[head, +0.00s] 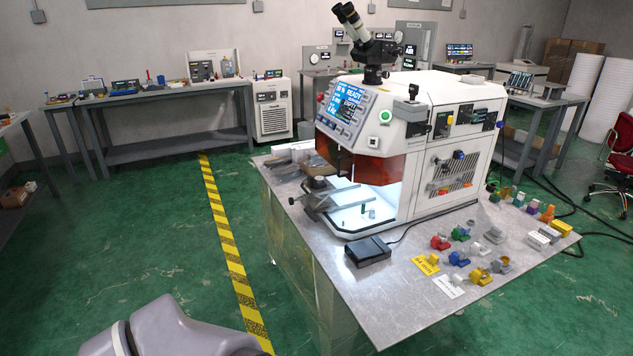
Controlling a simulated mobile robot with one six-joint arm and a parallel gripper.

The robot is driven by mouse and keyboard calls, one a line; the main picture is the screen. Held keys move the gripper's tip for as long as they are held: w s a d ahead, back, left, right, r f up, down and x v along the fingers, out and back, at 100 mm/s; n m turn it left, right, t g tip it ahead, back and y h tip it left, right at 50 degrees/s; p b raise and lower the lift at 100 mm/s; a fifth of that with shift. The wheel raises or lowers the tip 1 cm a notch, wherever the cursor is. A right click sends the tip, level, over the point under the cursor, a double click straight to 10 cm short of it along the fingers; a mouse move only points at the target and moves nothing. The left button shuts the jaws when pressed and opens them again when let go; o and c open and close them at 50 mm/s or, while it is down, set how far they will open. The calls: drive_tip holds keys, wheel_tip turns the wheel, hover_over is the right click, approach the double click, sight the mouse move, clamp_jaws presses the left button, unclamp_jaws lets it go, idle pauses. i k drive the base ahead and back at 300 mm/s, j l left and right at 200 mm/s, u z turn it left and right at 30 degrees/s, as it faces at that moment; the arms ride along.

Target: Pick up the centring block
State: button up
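Several small coloured pieces lie at the right of the metal table (390,310): a red one (440,242), a blue one (459,259), a yellow one (480,277) and grey ones (493,235). Behind them a row of small blocks includes a green one (519,198), an orange one (547,214) and a yellow one (562,228). They are too small for me to tell which is the centring block. My gripper is outside the picture; only a grey part of my arm shows at the bottom left.
A large white machine (420,140) with a lit, open chamber and microscope fills the table's middle. A black pedal (367,251) stands in front of it. Yellow (425,265) and white (448,286) labels lie nearby. The table's front corner is bare; green floor lies left.

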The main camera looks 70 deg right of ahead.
sight(318, 183)
drive_tip(key=i+l+z, duration=0.5)
drive_tip(key=i+z, duration=0.7)
drive_tip(key=i, duration=0.2)
drive_tip(key=i+j+z, duration=0.1)
drive_tip(key=i+z, duration=0.5)
drive_tip(key=z, duration=0.25)
drive_tip(key=i+j+z, duration=0.1)
drive_tip(key=i+z, duration=0.15)
drive_tip(key=z, duration=0.2)
drive_tip(key=i+j+z, duration=0.15)
drive_tip(key=z, duration=0.35)
drive_tip(key=i+j+z, duration=0.2)
drive_tip(key=z, duration=0.25)
drive_tip(key=i+j+z, duration=0.1)
drive_tip(key=j+z, duration=0.2)
drive_tip(key=z, duration=0.15)
drive_tip(key=i+j+z, duration=0.1)
drive_tip(key=j+z, duration=0.35)
drive_tip(key=i+j+z, duration=0.1)
drive_tip(key=z, duration=0.35)
drive_tip(key=i+j+z, duration=0.1)
drive_tip(key=z, duration=0.3)
drive_tip(key=j+z, duration=0.25)
drive_tip(key=z, duration=0.2)
